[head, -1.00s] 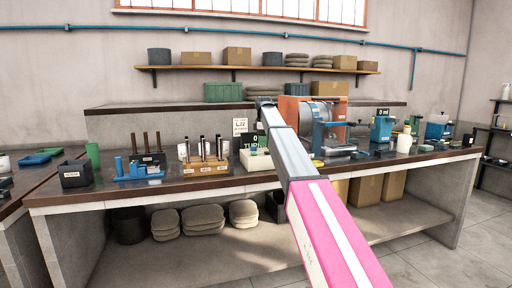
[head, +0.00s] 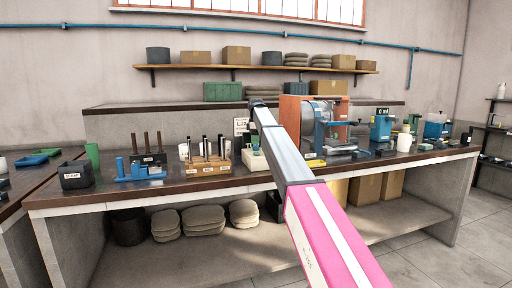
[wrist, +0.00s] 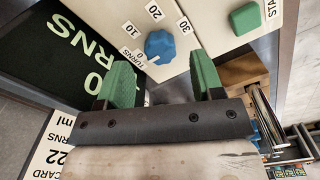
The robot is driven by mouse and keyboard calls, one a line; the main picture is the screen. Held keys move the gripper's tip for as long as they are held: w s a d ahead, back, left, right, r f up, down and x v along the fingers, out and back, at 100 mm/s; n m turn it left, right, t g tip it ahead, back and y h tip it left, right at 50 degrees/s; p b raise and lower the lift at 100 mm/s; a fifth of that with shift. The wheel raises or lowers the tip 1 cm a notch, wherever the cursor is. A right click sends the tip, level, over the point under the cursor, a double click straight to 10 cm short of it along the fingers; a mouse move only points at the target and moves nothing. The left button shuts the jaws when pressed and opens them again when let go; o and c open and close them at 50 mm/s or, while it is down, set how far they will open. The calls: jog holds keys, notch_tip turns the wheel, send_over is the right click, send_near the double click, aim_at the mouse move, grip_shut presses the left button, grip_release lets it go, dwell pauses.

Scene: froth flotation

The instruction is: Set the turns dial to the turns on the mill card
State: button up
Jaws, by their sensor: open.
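In the wrist view the blue turns dial (wrist: 160,46) sits on a cream panel (wrist: 190,28) marked 0, 10, 20 and 30. Its white mark points towards the 0. My gripper (wrist: 162,78) is open, with its green fingers apart on either side of the dial in the picture. I cannot tell whether they touch the panel. The dark turns display (wrist: 72,60) reads 0. The mill card (wrist: 52,148) is partly cut off and shows TURNS 22 and an ml line.
A green button (wrist: 244,18) labelled STA, cut off, is right of the dial. In the head view the orange mill housing (head: 292,112) stands right of the cream dial box (head: 252,160). A wooden rack (head: 207,166) with several holders stands to its left.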

aim_at(256, 148)
jog(key=shift+f, duration=1.75)
jog(key=c, duration=0.9)
jog(key=shift+c, duration=0.2)
